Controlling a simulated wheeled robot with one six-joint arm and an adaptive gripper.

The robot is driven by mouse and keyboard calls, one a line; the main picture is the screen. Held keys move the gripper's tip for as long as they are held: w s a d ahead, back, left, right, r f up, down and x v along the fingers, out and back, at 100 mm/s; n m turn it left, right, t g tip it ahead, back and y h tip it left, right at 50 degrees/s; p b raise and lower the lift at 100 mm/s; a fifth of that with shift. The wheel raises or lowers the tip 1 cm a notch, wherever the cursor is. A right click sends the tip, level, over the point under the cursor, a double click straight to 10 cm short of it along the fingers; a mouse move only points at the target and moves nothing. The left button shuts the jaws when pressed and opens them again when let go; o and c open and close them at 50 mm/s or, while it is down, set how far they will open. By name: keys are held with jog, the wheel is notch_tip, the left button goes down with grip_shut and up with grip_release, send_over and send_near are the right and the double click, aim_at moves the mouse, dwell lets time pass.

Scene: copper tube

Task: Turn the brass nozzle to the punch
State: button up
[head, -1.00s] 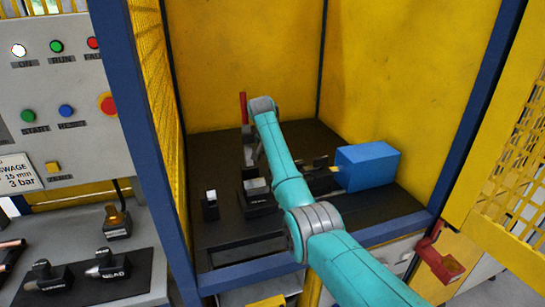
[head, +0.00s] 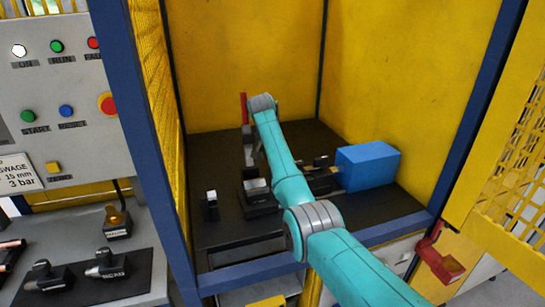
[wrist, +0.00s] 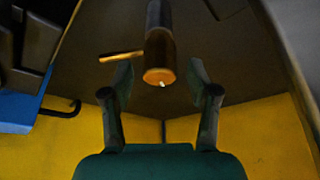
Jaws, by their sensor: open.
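In the wrist view a dark cylinder with a brass-coloured round end, seemingly the brass nozzle (wrist: 160,76), comes down from the top edge. A thin brass-coloured bar (wrist: 121,57) sticks out to its left. My gripper (wrist: 160,78) is open, with one finger on each side of the nozzle end and a visible gap to each. I cannot make out the nozzle there. I cannot tell which part is the punch.
A blue box (head: 368,165) stands at the right on the dark bench (head: 390,210). A black block with a light top (head: 257,190) and a smaller block (head: 211,205) are at the front left. Yellow walls close in the back.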

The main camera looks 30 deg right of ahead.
notch_tip(320, 180, up, 9)
jog(key=shift+r, duration=0.15)
dwell(0.4)
